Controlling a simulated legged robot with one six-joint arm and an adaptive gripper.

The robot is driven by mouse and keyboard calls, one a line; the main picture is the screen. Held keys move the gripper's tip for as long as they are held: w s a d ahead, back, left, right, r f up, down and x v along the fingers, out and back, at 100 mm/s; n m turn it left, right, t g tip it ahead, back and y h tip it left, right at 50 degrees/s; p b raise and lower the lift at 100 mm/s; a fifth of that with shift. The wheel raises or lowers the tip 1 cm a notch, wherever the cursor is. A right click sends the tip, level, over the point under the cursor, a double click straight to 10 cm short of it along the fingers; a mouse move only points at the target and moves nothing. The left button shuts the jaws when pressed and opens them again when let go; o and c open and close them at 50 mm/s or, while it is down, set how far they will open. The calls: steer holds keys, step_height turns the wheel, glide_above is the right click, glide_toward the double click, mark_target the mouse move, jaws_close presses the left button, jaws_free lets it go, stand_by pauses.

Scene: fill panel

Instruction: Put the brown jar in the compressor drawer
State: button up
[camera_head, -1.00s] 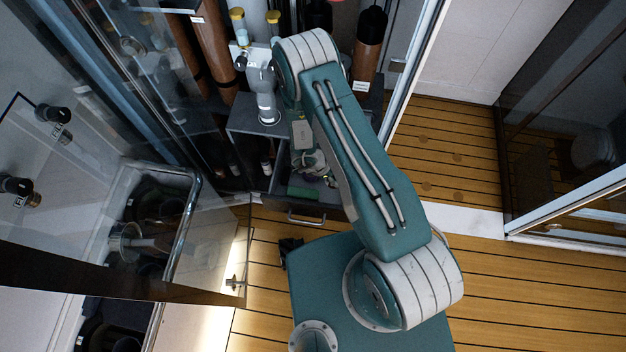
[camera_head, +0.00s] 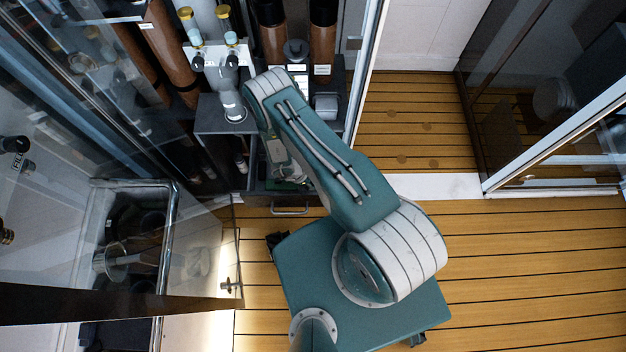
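The open drawer, which I take as the compressor drawer, is low in the cabinet, with its handle (camera_head: 290,211) at the front. A green patch (camera_head: 284,185) shows inside it. My arm crosses in front and covers its right side. My gripper (camera_head: 294,174) is over or in the drawer, mostly hidden behind my arm; its fingers cannot be made out. I cannot identify the brown jar with certainty. Two tall brown cylinders with black tops stand at the back, a left one (camera_head: 271,42) and a right one (camera_head: 322,48). Whether anything is in my gripper is hidden.
A grey box (camera_head: 210,122) left of the drawer carries a pale fitting (camera_head: 230,103). A glass door (camera_head: 205,265) stands open at the left, by a metal-framed sink unit (camera_head: 172,225). Wooden floor (camera_head: 520,265) is clear at the right.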

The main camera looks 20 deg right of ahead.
steer(key=shift+d, duration=0.15)
steer(key=o, duration=1.2)
steer(key=shift+o, duration=0.2)
steer(key=v, duration=1.2)
steer(key=shift+s, duration=0.15)
